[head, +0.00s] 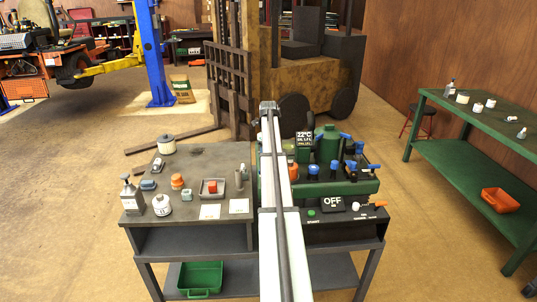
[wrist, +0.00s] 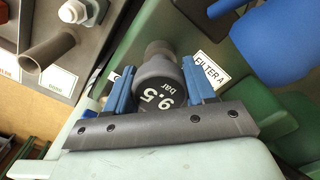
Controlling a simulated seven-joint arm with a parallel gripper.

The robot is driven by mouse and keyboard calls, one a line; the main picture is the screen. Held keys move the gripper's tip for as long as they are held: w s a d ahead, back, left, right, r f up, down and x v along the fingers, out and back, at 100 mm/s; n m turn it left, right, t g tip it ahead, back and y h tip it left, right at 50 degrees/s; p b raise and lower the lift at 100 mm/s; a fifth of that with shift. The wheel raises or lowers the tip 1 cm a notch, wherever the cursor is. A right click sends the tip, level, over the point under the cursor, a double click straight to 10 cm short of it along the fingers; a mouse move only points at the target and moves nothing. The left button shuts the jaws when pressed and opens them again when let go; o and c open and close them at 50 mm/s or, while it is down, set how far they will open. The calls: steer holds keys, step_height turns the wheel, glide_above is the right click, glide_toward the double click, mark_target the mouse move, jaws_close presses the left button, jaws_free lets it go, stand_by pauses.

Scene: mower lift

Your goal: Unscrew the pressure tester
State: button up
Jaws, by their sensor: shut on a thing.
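The pressure tester (wrist: 155,75) is a dark grey cylinder whose face reads "9.5 bar". It sits in the wrist view beside the "FILTER A" label (wrist: 210,70) on the green machine (wrist: 180,25). My gripper (wrist: 157,68) has its two blue fingers shut on the tester, one on each side. A paler grey part shows just beyond the tester; whether the two are still joined I cannot tell. In the head view the green machine (head: 340,187) stands on the right of the bench. My arm hides the tester and gripper there.
A large blue knob (wrist: 280,40) is close by on the right in the wrist view. A grey tube (wrist: 48,52) stands at the left. Blue-handled valves (head: 335,165) crowd the machine.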

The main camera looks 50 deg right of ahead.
steer(key=n, duration=0.5)
steer(key=shift+n, duration=0.3)
steer(key=shift+n, duration=0.9)
steer(key=n, duration=0.4)
steer(key=n, duration=0.3)
steer(key=shift+n, duration=1.8)
